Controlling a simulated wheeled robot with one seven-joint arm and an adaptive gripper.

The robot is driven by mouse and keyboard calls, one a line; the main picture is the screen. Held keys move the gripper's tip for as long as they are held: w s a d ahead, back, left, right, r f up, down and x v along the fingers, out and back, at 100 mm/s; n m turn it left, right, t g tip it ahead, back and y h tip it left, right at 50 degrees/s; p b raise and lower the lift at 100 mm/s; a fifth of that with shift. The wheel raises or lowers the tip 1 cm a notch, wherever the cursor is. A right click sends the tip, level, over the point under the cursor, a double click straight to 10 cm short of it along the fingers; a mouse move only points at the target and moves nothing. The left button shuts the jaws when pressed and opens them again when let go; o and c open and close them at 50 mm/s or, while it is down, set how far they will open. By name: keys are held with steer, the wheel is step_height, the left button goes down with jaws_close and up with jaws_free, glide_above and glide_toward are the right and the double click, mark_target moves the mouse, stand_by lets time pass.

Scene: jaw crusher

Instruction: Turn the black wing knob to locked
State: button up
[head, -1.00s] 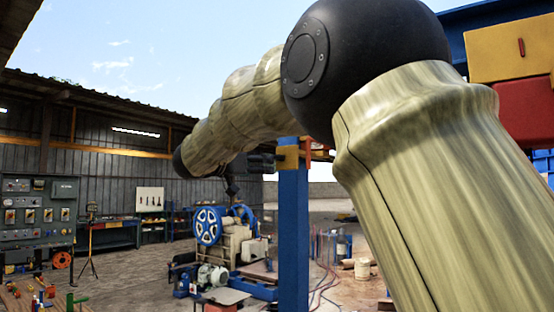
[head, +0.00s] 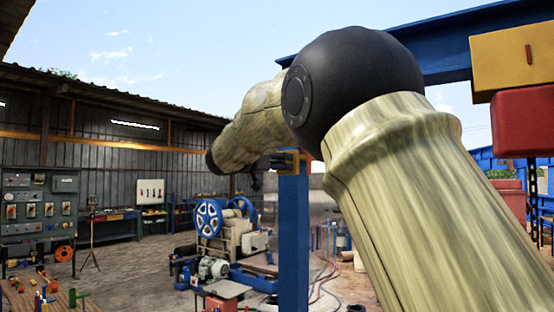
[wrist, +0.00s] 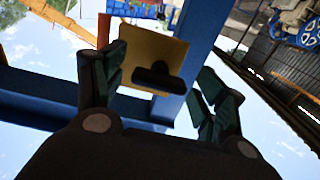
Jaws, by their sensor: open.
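The black wing knob (wrist: 160,80) is mounted on a yellow plate (wrist: 143,52), seen in the wrist view. Its wing bar lies nearly level across that picture, slightly lower at its right end. The plate is fixed to a blue post (wrist: 198,38); in the head view the post (head: 293,240) stands in the middle. My gripper (wrist: 162,60) is open and empty, with one finger to each side of the knob in the picture. I see no contact, and the remaining depth is unclear.
A blue beam (wrist: 40,95) crosses behind the left finger in the wrist view. A yellow block (head: 515,55) and red box (head: 522,120) hang at the upper right of the head view. Blue-wheeled machinery (head: 210,220) stands beyond the post.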

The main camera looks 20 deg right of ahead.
steer(key=shift+w+d, duration=0.15)
steer(key=shift+d, duration=0.1)
steer(key=shift+c, duration=0.4)
steer(key=c, duration=1)
steer(key=shift+o, duration=0.2)
